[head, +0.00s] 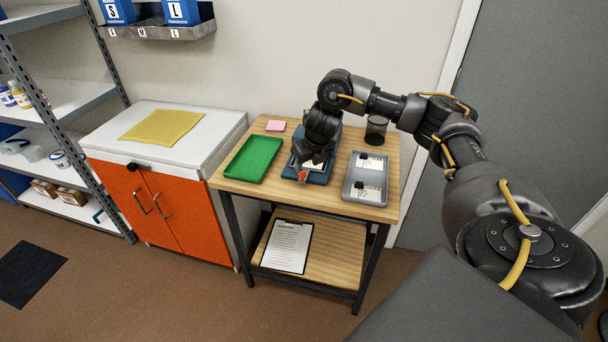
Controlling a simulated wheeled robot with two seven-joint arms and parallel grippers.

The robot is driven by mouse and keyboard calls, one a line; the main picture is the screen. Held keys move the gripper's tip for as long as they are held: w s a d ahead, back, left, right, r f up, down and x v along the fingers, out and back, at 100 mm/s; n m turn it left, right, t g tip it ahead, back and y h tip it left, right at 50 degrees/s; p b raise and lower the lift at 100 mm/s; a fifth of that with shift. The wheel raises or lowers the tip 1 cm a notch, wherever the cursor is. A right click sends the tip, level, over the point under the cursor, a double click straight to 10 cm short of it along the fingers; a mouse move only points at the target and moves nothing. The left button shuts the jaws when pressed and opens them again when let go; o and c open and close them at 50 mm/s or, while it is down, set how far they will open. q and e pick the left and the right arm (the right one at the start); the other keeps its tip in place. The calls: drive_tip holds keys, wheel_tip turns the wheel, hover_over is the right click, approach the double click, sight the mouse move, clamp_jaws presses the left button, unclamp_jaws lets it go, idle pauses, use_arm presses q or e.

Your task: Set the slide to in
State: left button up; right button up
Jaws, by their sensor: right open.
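A blue device (318,178) stands in the middle of the wooden bench, between a green tray and a grey tray. A small red part (302,176) shows at its front left; I cannot tell for sure whether it is the slide's handle. My right gripper (308,165) points down over the device, close to the red part. It is open; whether it touches the red part cannot be told. My gripper and wrist hide much of the device, so the slide's position does not show. My left gripper is out of view.
The green tray (253,159) lies left of the device. The grey tray (366,199) with two labelled compartments lies right of it. A dark cup (376,129) stands behind, and pink notes (275,126) lie at the back left. A clipboard (288,246) lies on the lower shelf.

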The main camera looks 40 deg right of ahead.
sight(303, 173)
drive_tip(key=shift+x, duration=2.6)
